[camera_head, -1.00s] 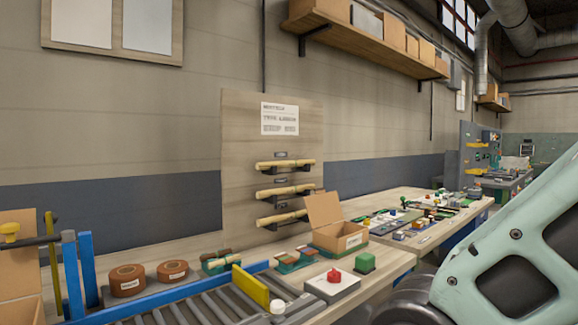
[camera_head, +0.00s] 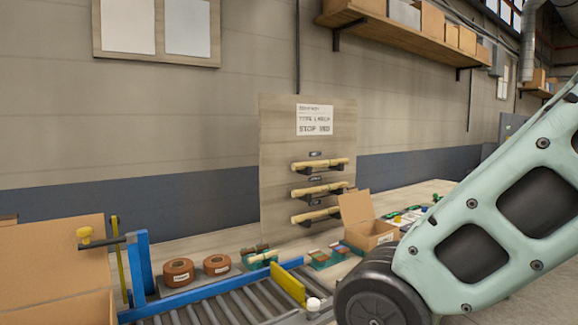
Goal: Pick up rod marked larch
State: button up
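Three pale wooden rods rest on dark brackets on an upright wooden board (camera_head: 277,150) at the back of the bench: a top rod (camera_head: 320,164), a middle rod (camera_head: 318,189) and a bottom rod (camera_head: 315,215). A small dark label sits above each rod, but the words are too small to read, so I cannot tell which is larch. A white sheet (camera_head: 314,120) with printed lines is fixed near the board's top. My arm fills the right side; my gripper is not in view.
A blue-edged roller conveyor (camera_head: 215,291) with a yellow plate (camera_head: 288,285) lies in front of the board. An open cardboard box (camera_head: 371,236) stands right of the rods. Two brown rolls, one of them the left roll (camera_head: 178,272), sit left. A large box (camera_head: 55,262) is at far left.

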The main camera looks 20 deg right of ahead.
aim_at(297, 166)
jog(key=i+l+u, duration=0.25)
jog(key=l+u, duration=0.25)
jog(key=i+l+u, duration=0.25)
jog(key=k+l, duration=0.1)
